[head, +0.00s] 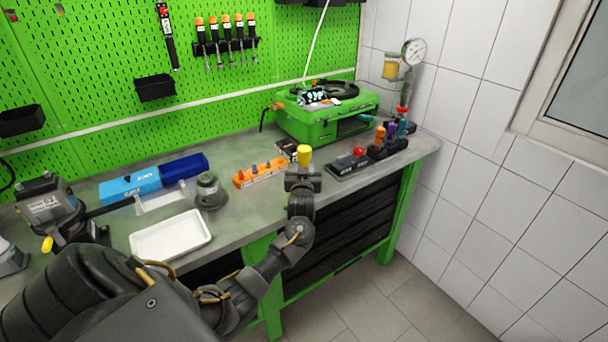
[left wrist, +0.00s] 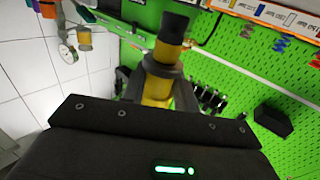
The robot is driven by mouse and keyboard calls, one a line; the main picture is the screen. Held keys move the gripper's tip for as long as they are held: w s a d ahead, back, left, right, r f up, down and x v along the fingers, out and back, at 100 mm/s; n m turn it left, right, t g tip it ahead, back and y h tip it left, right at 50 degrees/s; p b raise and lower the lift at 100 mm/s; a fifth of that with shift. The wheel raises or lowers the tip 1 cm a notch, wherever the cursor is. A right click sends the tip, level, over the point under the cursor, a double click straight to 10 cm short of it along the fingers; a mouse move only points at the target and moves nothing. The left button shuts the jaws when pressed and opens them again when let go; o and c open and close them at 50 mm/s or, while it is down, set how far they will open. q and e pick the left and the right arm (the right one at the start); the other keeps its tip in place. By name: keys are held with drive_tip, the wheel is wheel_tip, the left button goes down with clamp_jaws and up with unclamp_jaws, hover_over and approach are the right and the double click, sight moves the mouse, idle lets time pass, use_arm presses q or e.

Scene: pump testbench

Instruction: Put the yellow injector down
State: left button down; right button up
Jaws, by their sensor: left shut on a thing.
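My left gripper (head: 303,174) is shut on the yellow injector (head: 304,154). It holds the injector over the front part of the bench, between the orange block and the black tray. In the left wrist view the injector (left wrist: 157,91) stands between the fingers, with a black end and a yellow body. The fingers hide part of it. I cannot tell from these views whether its lower end touches the bench. My right gripper is not in view.
The workbench (head: 240,224) holds a white tray (head: 170,236), a blue box (head: 130,188), an orange block (head: 259,173), a green test machine (head: 318,118) and a black tray (head: 350,164). A dark rack (head: 387,147) holds several coloured parts. A gauge (head: 413,50) stands behind.

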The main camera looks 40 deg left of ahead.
use_arm(q)
drive_tip(key=shift+w+a+f, duration=0.1)
drive_tip(key=shift+w+f, duration=0.3)
drive_tip(key=shift+f, duration=0.5)
drive_tip(key=shift+f+p, duration=0.4)
drive_tip(key=shift+f, duration=0.45)
drive_tip(key=c, duration=1.2)
unclamp_jaws()
drive_tip(key=shift+a+f, duration=0.1)
drive_tip(key=shift+f, duration=0.05)
drive_tip(key=shift+o, duration=0.6)
drive_tip(key=shift+r, duration=0.2)
